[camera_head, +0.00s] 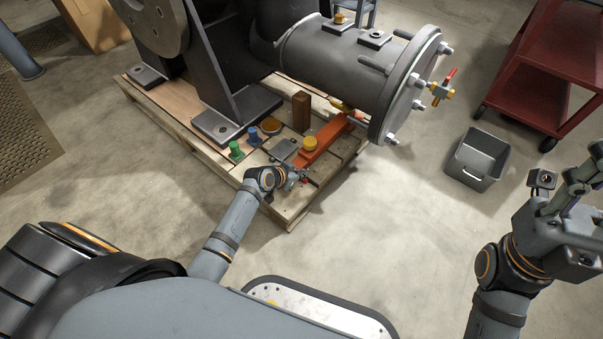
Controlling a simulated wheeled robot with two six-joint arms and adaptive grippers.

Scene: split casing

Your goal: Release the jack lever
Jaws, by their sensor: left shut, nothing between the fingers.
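An orange jack body (325,145) with a yellow cap (310,143) lies on the wooden pallet (290,213) below the grey flanged casing (335,62). A small red part (305,180), perhaps the jack lever, shows at the near end of the jack, beside my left gripper's tip. My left gripper (297,177) is shut and empty, low over the pallet's front edge. Whether it touches the red part I cannot tell. My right gripper (583,180) is raised at the right edge, far from the jack; its fingers are not clear.
Green (236,150) and blue (254,136) pegs and a brown block (301,111) stand on the pallet. A valve with a red handle (445,85) sticks out from the flange. A grey bin (476,158) and a red cart (545,70) stand right. The floor between is clear.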

